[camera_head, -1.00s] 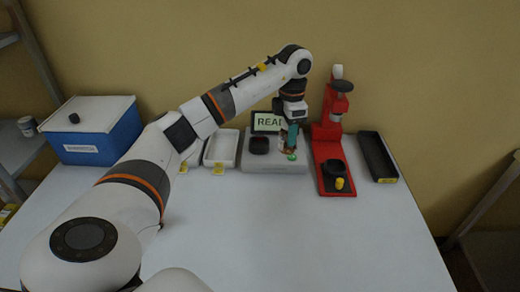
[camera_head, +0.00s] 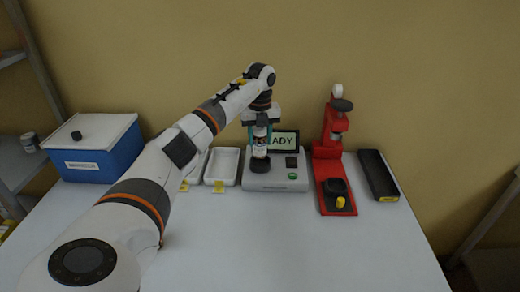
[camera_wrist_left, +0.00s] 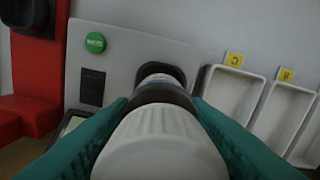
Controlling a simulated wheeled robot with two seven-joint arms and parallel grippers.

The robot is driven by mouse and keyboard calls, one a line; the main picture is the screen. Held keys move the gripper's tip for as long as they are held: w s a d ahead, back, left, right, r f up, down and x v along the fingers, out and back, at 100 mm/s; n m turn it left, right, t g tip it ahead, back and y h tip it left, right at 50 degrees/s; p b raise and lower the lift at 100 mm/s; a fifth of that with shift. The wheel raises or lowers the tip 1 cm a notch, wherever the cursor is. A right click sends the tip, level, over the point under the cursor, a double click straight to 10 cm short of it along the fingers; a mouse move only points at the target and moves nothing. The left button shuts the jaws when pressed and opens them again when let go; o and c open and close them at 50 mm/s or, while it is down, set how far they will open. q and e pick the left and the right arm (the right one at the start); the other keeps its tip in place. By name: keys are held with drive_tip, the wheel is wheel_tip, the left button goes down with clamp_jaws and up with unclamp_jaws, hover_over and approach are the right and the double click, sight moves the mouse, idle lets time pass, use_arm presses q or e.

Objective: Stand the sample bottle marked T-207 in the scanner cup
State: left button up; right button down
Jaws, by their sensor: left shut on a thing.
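The sample bottle (camera_head: 260,147), with a white cap and a printed label too small to read, is upright between the teal fingers of my left gripper (camera_head: 260,132). In the left wrist view the bottle's ribbed white cap (camera_wrist_left: 160,145) fills the near middle, between the fingers of the gripper (camera_wrist_left: 163,108). The black scanner cup (camera_head: 259,166) is on the left part of the grey scanner (camera_head: 276,182), directly under the bottle. The cup's dark rim (camera_wrist_left: 178,73) shows behind the bottle's lower end. I cannot tell whether the base is inside the cup or just above it. My right gripper is out of view.
The scanner's screen (camera_head: 286,141) shows "ADY", partly hidden, with a green button (camera_head: 292,176) in front. White trays (camera_head: 222,167) stand left, a blue box (camera_head: 92,150) farther left. A red stand (camera_head: 327,170) and black tray (camera_head: 378,175) are right. The front table is clear.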

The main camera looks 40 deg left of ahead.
sight(260, 149)
use_arm(q)
wheel_tip(260, 149, down, 4)
drive_tip(key=shift+d+r+p, duration=0.1)
drive_tip(key=shift+r+p, duration=0.05)
drive_tip(key=shift+p, duration=0.25)
drive_tip(key=shift+f, duration=0.25)
drive_tip(key=shift+f, duration=0.3)
drive_tip(key=o, duration=1)
drive_tip(key=shift+r, duration=0.2)
wheel_tip(260, 149, up, 12)
drive_tip(key=shift+r+b, duration=0.15)
drive_tip(key=shift+b, duration=1)
